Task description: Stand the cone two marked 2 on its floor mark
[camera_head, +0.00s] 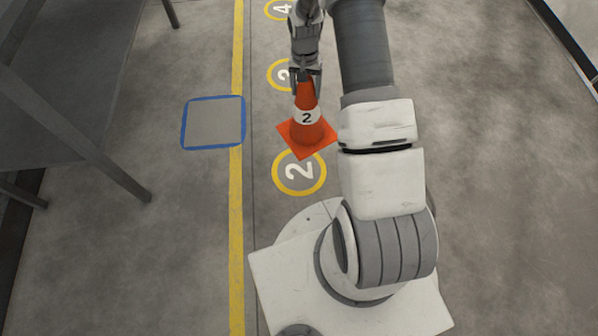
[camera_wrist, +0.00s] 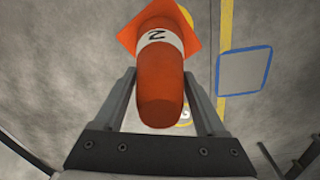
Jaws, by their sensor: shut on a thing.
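The orange cone marked 2 (camera_head: 307,130) has a white band with the number and a square orange base. My gripper (camera_head: 304,74) is shut on its top, and the cone looks roughly upright in the head view. In the wrist view the cone (camera_wrist: 161,85) sits between the two fingers of my gripper (camera_wrist: 162,88). The floor mark 2 (camera_head: 299,173), a yellow ring with a white 2, lies just below the cone's base in the head view, and the base's near corner comes close to its upper edge. I cannot tell whether the base touches the floor.
Floor marks 3 (camera_head: 282,75) and 4 (camera_head: 279,10) lie farther up the same row. A blue-outlined square (camera_head: 213,122) is left of the row, by a yellow line (camera_head: 236,200). A grey table (camera_head: 70,80) with legs stands at the left. The floor at right is clear.

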